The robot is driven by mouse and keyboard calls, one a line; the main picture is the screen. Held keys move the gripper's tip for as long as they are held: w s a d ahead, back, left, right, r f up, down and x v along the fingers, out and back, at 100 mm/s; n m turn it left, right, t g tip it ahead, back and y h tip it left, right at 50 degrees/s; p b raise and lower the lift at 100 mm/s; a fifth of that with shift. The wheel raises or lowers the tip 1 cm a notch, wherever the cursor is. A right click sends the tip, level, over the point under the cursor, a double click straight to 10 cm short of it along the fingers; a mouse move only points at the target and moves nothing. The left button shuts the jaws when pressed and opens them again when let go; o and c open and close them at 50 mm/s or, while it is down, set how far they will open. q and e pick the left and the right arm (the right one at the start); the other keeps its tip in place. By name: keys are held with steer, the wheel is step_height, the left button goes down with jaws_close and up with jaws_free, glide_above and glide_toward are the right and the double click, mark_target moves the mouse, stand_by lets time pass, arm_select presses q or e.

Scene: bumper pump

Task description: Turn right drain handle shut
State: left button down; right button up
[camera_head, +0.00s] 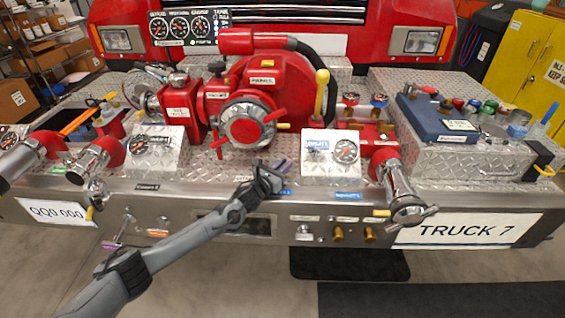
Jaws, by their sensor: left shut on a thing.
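My left gripper (272,178) reaches in from the lower left to the middle of the bumper's top edge. It is shut on a small purple handle (284,166), which looks like the right drain handle and shows just past the fingers. The gripper hides the handle's stem and most of the grip. Another purple-ended handle (112,244) sits lower on the bumper front at the left. My right gripper is not in view.
The red pump (265,85) stands behind the gripper. A gauge box (331,155) is close on the right, another (158,150) on the left. A silver capped outlet (400,190) sticks out at the right. The floor in front is clear.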

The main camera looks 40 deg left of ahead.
arm_select(q)
steer(key=shift+a+m+h+b, duration=0.1)
steer(key=shift+m+h+b, duration=0.2)
steer(key=shift+m+h, duration=0.35)
steer(key=m+g+h+b, duration=0.2)
steer(key=m+h+b, duration=0.1)
steer(key=h+b, duration=0.1)
steer(key=d+m+g+h+b, duration=0.1)
steer(key=m+g+h+b, duration=0.1)
steer(key=h+b, duration=0.2)
steer(key=m+g+h+b, duration=0.2)
steer(key=m+h+b, duration=0.1)
steer(key=b, duration=0.3)
steer(key=shift+s+d+f+m+h, duration=0.15)
steer(key=shift+s+d+m+h, duration=0.15)
steer(key=shift+h, duration=0.55)
steer(key=shift+m+g+h+b, duration=0.5)
steer(key=shift+m+g+b, duration=0.15)
steer(key=shift+b, duration=0.4)
steer(key=shift+r+g+h+b, duration=0.2)
steer(key=shift+g+h+b, duration=0.1)
steer(key=shift+g, duration=0.05)
steer(key=shift+s+d, duration=0.1)
steer(key=c, duration=1.2)
jaws_free()
steer(key=shift+o, duration=0.2)
